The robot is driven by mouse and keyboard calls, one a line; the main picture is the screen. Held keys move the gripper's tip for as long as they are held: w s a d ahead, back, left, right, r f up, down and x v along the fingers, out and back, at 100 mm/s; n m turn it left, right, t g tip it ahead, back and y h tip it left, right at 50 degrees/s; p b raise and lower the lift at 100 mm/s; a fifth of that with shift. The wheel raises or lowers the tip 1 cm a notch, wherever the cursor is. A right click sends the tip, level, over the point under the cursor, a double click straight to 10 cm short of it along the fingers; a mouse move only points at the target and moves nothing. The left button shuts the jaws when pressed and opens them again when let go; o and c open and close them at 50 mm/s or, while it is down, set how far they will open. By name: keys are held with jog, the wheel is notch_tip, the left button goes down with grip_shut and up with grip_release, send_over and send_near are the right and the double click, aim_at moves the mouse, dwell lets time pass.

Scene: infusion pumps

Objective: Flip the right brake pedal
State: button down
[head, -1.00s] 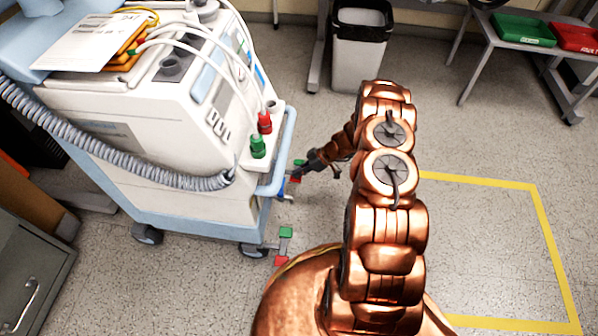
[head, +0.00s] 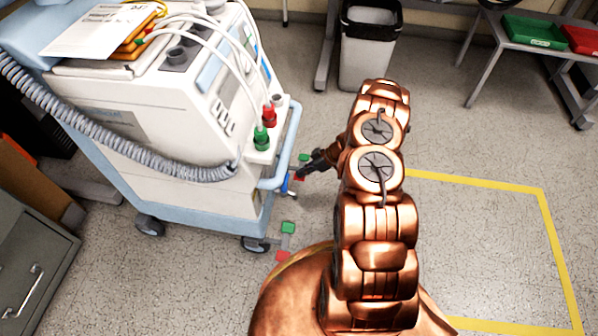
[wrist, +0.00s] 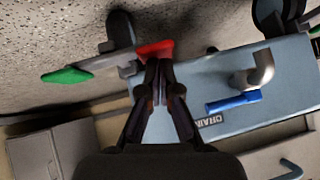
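The far brake pedal on the cart's right side has a green tab (head: 304,157) and a red tab (head: 300,177). In the wrist view its red tab (wrist: 155,49) is right at the fingertips and its green tab (wrist: 67,75) is to the left. My gripper (head: 303,171) reaches down to this pedal from the right. In the wrist view my gripper (wrist: 158,66) has its fingertips together, with nothing seen between them. Whether they touch the red tab I cannot tell. The near brake pedal (head: 288,228) also has a green and a red tab.
The white and blue pump cart (head: 165,130) stands at the left. A drain spout with a blue handle (wrist: 233,101) is right of my gripper in the wrist view. A bin (head: 366,60) stands behind. The floor inside the yellow lines (head: 480,182) is clear.

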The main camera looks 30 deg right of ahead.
jog(key=shift+s+a+f+b, duration=0.15)
jog(key=shift+f+b, duration=0.2)
jog(key=shift+b, duration=0.35)
jog(key=shift+s+a+f+b, duration=0.15)
jog(key=shift+f+b, duration=0.2)
jog(key=shift+b, duration=0.3)
jog(key=shift+s+f, duration=0.1)
jog(key=shift+a+r, duration=0.15)
jog(key=shift+r, duration=0.3)
jog(key=r, duration=0.3)
jog(key=shift+s+a+r, duration=0.15)
jog(key=shift+s+r, duration=0.15)
jog(key=shift+r, duration=0.05)
jog(key=s+d+r+p, duration=0.3)
jog(key=s+d+r, duration=0.1)
jog(key=s+r, duration=0.1)
jog(key=shift+s+d+r, duration=0.3)
jog(key=shift+r, duration=0.45)
